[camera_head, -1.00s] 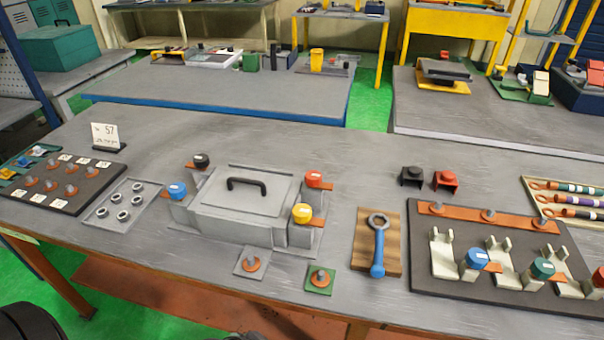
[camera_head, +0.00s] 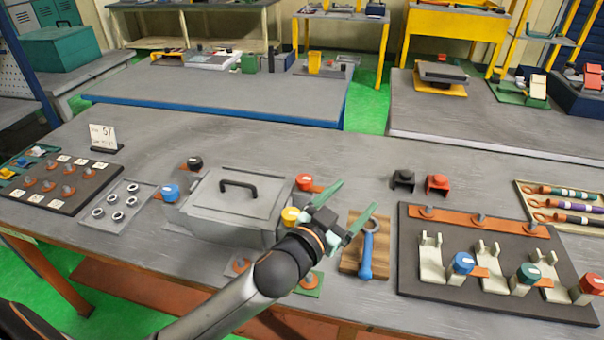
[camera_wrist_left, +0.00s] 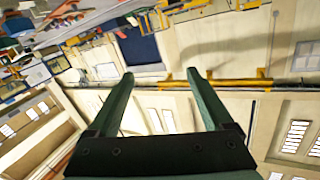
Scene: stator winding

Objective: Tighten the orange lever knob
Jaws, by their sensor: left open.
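No knob that is plainly an orange lever shows. A grey box (camera_head: 225,207) with a black handle stands mid-table. Around it are a red knob (camera_head: 304,182), a yellow knob (camera_head: 291,214), a blue knob (camera_head: 169,192) and a black knob (camera_head: 194,163), some with orange-brown tabs. My left gripper (camera_head: 357,195) is open and empty, raised in front of the box's right side, its green fingers pointing up and right. My left arm hides part of the box's front. In the left wrist view, the open fingers (camera_wrist_left: 162,95) face walls and distant furniture. My right gripper is not in view.
A blue wrench (camera_head: 367,250) lies on a wooden board right of the gripper. A dark board (camera_head: 415,275) with cream holders and coloured knobs is further right. Black (camera_head: 403,179) and red (camera_head: 437,183) blocks stand behind. The table's back middle is clear.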

